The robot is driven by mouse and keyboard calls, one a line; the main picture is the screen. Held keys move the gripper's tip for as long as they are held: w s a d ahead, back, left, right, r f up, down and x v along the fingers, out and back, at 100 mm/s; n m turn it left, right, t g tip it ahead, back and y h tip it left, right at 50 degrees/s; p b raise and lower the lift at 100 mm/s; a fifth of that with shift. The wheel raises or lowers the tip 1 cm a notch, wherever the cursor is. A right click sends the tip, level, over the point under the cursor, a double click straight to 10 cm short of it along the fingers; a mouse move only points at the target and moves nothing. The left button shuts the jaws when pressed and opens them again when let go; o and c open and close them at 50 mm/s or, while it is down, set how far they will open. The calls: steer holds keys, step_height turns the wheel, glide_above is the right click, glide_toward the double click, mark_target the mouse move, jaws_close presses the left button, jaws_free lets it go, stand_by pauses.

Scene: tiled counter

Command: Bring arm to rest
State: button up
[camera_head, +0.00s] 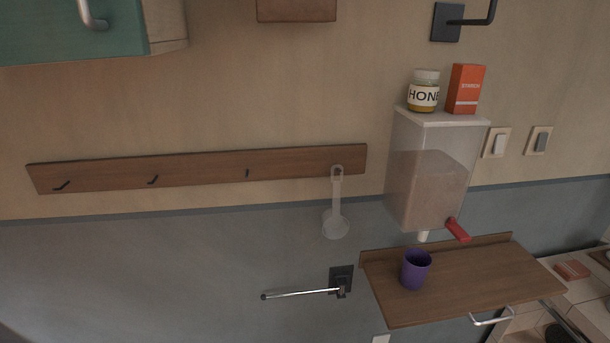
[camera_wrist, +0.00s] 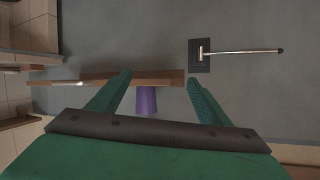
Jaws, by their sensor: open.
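My gripper (camera_wrist: 158,80) shows only in the wrist view. Its two green fingers are apart with nothing between them at the tips. Beyond the fingers, the purple cup (camera_wrist: 147,100) and the edge of the wooden shelf (camera_wrist: 160,77) appear, and the cup looks apart from the fingers. In the head view the purple cup (camera_head: 416,270) stands upright on the wooden shelf (camera_head: 465,280), near the dispenser's spout. My arm and gripper do not show in the head view.
A clear dispenser (camera_head: 430,175) with a red lever (camera_head: 458,231) hangs above the shelf, carrying a honey jar (camera_head: 423,92) and a starch box (camera_head: 466,88). A metal bar (camera_head: 300,293) juts from the wall. A clear ladle (camera_head: 336,205) hangs on the hook rail (camera_head: 200,168).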

steer(key=s+a+f, duration=1.1)
steer(key=s+a, duration=0.1)
steer(key=s+a+r+n+t+y, duration=0.1)
steer(key=s+a+n, duration=0.1)
steer(key=s+a, duration=0.2)
steer(key=s+a+r+n+y, duration=0.1)
steer(key=s+a, duration=0.4)
steer(key=s, duration=0.6)
steer(key=shift+s+r+n+t, duration=0.2)
steer(key=shift+r+n+t, duration=0.15)
steer(key=shift+n+t, duration=0.05)
